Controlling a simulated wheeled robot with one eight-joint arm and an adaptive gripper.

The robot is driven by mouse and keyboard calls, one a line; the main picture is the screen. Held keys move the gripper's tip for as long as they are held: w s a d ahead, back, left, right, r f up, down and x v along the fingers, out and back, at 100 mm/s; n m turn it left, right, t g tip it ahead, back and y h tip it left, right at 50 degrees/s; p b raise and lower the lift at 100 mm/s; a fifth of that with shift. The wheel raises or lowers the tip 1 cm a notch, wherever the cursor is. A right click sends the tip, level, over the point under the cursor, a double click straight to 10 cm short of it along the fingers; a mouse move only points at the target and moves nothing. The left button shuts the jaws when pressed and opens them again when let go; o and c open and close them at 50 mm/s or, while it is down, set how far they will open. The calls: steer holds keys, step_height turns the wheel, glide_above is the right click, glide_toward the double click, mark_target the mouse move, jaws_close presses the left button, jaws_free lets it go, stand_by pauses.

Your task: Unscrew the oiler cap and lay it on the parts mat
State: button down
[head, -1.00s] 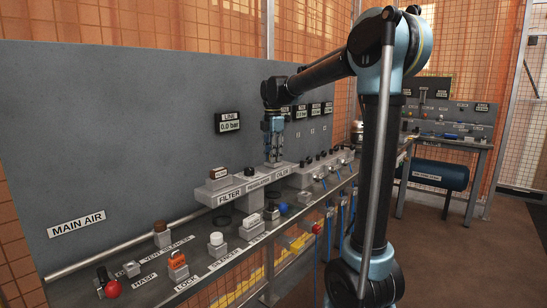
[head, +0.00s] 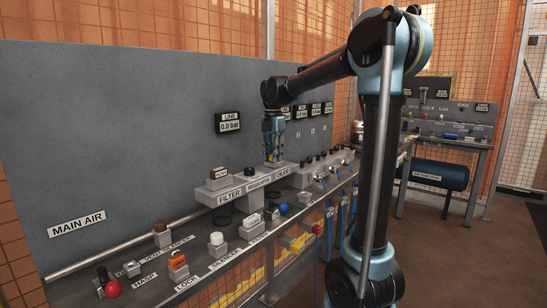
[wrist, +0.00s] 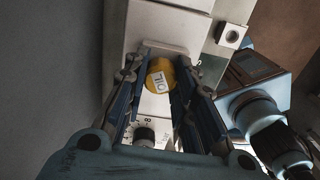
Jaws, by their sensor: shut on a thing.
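The yellow oiler cap (wrist: 160,75), marked OIL, sits between my fingers in the wrist view. My gripper (wrist: 163,65) is shut on it, with one finger on each side. In the head view my gripper (head: 273,157) points down at the oiler block (head: 283,170), at the right end of the filter and regulator row. I cannot make out the parts mat with certainty.
A grey panel (head: 130,130) stands close behind the oiler. The filter block (head: 228,190) with a brown-topped part is to the left. The bench front holds a red ball handle (head: 113,289), an orange lock (head: 178,261) and a blue knob (head: 283,209).

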steer(key=shift+r, duration=0.2)
steer(key=shift+r, duration=1.3)
steer(key=shift+r, duration=0.2)
steer(key=shift+r, duration=0.5)
